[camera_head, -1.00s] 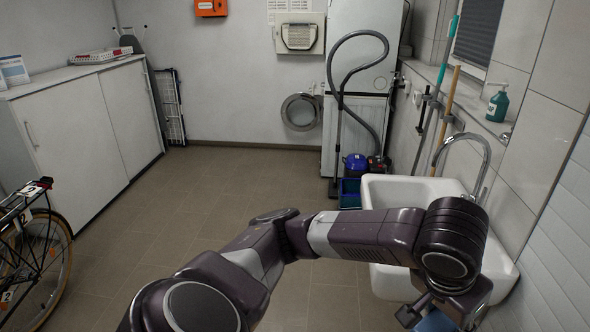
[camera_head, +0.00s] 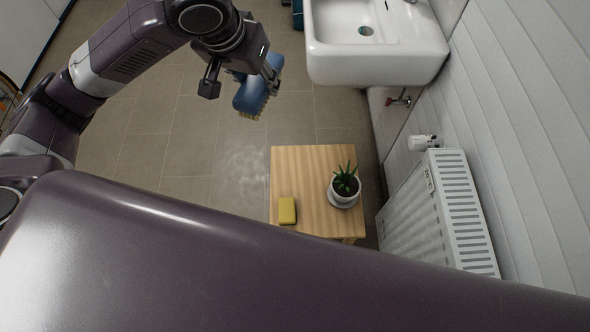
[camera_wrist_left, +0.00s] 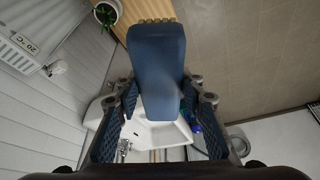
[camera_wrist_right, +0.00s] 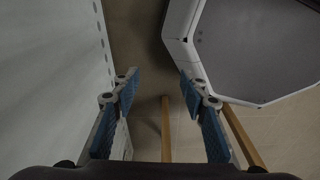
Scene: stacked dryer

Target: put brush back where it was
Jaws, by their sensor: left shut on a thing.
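The blue brush (camera_head: 250,95), with pale yellowish bristles, is held in my left gripper (camera_head: 240,82) in the head view. It is in the air over the tiled floor, left of the sink and beyond the wooden table. In the left wrist view the brush (camera_wrist_left: 158,70) sits between the two fingers, with its bristles at the top edge. My right gripper (camera_wrist_right: 158,82) shows only in the right wrist view. Its fingers are apart with nothing between them.
A small wooden table (camera_head: 300,170) bears a yellow sponge (camera_head: 287,211) and a potted plant (camera_head: 345,187). A whitish patch marks the floor left of it. A radiator (camera_head: 440,215) and a white sink (camera_head: 375,60) stand along the right wall. My large arm link crosses the foreground.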

